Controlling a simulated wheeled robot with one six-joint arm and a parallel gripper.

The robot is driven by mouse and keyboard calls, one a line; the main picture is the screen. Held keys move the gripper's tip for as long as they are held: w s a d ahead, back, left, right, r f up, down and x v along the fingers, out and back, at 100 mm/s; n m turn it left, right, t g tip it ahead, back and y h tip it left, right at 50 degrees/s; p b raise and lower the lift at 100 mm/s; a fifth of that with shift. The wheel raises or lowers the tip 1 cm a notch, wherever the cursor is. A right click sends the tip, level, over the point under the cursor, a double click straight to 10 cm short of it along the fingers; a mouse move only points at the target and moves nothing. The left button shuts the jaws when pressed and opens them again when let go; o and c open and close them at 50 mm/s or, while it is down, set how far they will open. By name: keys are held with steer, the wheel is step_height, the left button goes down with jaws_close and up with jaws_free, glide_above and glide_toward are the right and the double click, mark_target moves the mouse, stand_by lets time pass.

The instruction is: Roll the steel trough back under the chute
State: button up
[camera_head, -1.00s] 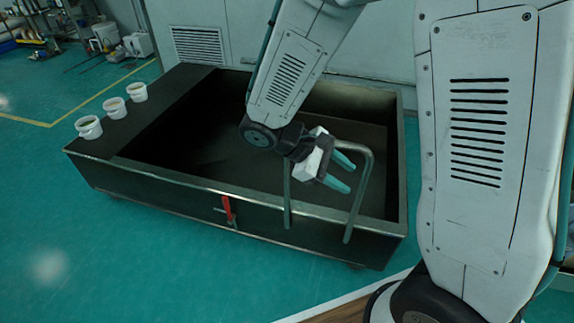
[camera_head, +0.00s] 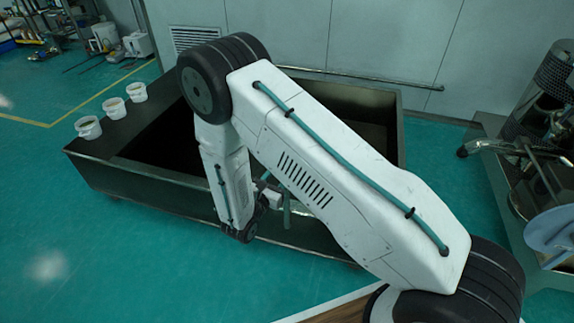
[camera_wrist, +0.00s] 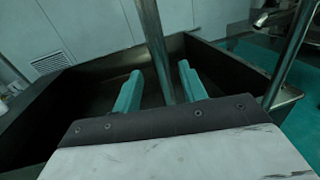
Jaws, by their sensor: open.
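The dark steel trough (camera_head: 130,180) stands on the floor, open at the top, partly hidden by my arm in the head view. Its near wall carries a tube handle; most of it is hidden there, but one upright post (camera_wrist: 153,40) shows in the wrist view. My gripper (camera_wrist: 160,73) is open, with its two teal fingers on either side of that post. I cannot tell whether a finger touches it. A metal spout (camera_head: 490,146), perhaps the chute, juts from the machine at right and also shows in the wrist view (camera_wrist: 274,17).
Three white buckets (camera_head: 88,127) stand on the trough's left ledge. A wall with a vent (camera_head: 196,38) and a rail (camera_head: 360,77) runs behind. The sieve machine (camera_head: 553,80) stands at the right. The green floor (camera_head: 60,240) at left front is clear.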

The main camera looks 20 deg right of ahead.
steer(key=x, duration=0.6)
jaws_close()
